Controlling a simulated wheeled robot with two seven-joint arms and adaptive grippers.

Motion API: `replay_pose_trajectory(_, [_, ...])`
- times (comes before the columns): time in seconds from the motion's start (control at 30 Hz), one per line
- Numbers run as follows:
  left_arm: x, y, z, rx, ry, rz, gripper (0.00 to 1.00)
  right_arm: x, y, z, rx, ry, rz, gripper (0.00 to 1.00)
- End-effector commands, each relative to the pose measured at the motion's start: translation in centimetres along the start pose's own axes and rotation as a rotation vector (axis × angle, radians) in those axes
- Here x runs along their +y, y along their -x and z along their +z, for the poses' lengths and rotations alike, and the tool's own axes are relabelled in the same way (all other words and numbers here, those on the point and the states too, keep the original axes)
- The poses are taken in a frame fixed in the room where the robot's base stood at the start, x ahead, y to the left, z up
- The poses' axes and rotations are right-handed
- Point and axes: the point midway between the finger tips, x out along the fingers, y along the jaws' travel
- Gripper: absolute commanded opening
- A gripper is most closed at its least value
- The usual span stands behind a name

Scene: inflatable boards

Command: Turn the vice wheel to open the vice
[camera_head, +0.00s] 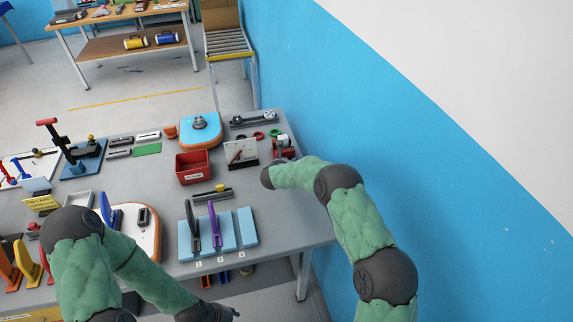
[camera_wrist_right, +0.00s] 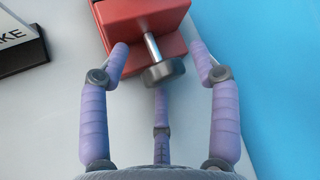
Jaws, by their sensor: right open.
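The red vice (camera_wrist_right: 145,28) is at the top of the right wrist view. A metal shaft leads from it to a round dark grey wheel (camera_wrist_right: 164,72). My right gripper (camera_wrist_right: 159,48) is open, with one purple finger on each side of the shaft and wheel and a third finger below. No finger visibly touches the wheel. In the head view the vice (camera_head: 290,152) is at the table's right edge, partly hidden, with my right arm reaching to it. My left gripper is barely visible at the bottom, and its fingers cannot be made out.
The grey table (camera_head: 270,205) holds a white sign (camera_head: 241,152) and a red bin (camera_head: 193,168) left of the vice. Blue blocks with upright tools (camera_head: 213,225) stand nearer. A blue wall (camera_head: 400,130) rises close on the right.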

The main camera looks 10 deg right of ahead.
Motion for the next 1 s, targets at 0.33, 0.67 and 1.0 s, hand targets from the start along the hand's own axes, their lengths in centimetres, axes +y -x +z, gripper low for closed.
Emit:
replay_pose_trajectory(0.33, [0.0,0.0,0.0,0.0,0.0,0.0,0.4,0.0,4.0,0.2,-0.003,0.001,0.002,0.63])
replay_pose_trajectory(0.67, [0.0,0.0,0.0,0.0,0.0,0.0,0.4,0.1,7.3,0.2,-0.003,0.0,0.002,0.63])
replay_pose_trajectory(1.0, [0.0,0.0,0.0,0.0,0.0,0.0,0.4,0.0,7.8,0.2,-0.004,0.0,0.001,0.63])
